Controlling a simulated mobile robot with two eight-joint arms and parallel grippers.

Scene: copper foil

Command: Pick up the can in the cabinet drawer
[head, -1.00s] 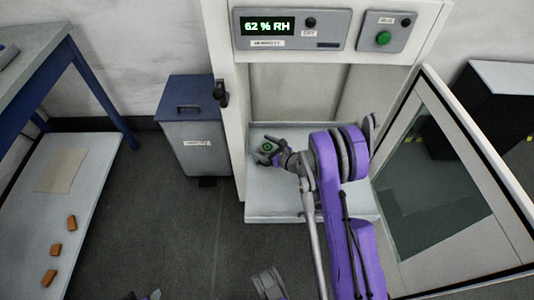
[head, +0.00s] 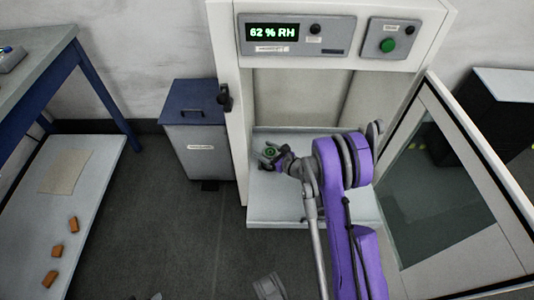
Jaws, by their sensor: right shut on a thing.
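The white cabinet (head: 233,150) stands open, with its glass door swung out to the right. Its pale drawer or shelf (head: 268,208) sits low in the opening. A small dark can with a green ring on top (head: 270,152) is over the left part of that shelf. My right gripper (head: 271,154) reaches in from the right and is shut on the can. I cannot tell whether the can touches the shelf. Part of my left gripper (head: 268,287) shows at the bottom edge; its fingers are not clear.
The open glass door (head: 430,190) bounds the right side. A grey bin with a blue lid (head: 195,140) stands left of the cabinet. A blue-legged bench (head: 85,170) with several orange-brown blocks on its lower shelf is at far left. The floor between is clear.

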